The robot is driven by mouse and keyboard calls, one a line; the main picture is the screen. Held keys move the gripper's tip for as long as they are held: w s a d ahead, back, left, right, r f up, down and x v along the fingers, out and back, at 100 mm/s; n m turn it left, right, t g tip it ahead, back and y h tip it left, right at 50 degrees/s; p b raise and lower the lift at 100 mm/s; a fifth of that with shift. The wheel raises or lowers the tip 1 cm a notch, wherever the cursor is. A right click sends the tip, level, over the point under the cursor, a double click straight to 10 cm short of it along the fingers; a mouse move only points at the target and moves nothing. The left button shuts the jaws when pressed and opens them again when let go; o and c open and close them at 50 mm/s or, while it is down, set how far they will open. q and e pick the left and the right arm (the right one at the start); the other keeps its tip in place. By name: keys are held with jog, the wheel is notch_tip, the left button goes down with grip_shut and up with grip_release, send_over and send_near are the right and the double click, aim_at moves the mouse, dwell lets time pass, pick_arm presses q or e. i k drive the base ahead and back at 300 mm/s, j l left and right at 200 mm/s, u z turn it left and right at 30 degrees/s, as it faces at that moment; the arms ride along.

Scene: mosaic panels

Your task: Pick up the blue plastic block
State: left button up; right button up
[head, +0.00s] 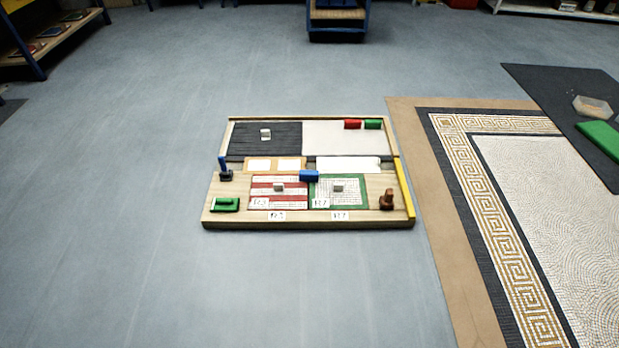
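The blue plastic block (309,176) lies on the wooden board on the floor. It sits between the red-striped card (265,198) and the green-bordered card (355,198), near their upper edges, and seems to overlap both a little. Its whole top and front show, with nothing over it. Neither of my grippers is in the head view, so no gripper is seen near the block.
The wooden board (233,217) also carries a red block (353,124), green blocks (373,124), small grey cubes, a blue upright piece (224,168) and a brown knob (387,200). A mosaic panel (560,200) lies to the right. Bare floor (110,200) is clear at left and front.

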aim_at(304, 175)
jog(key=i+u, duration=0.15)
jog(key=i, duration=0.3)
jog(key=i+l+u, duration=0.1)
jog(key=i, duration=0.35)
jog(key=i+l+u, duration=0.15)
jog(key=i, duration=0.3)
jog(key=i+l+u, duration=0.15)
jog(key=i, duration=0.25)
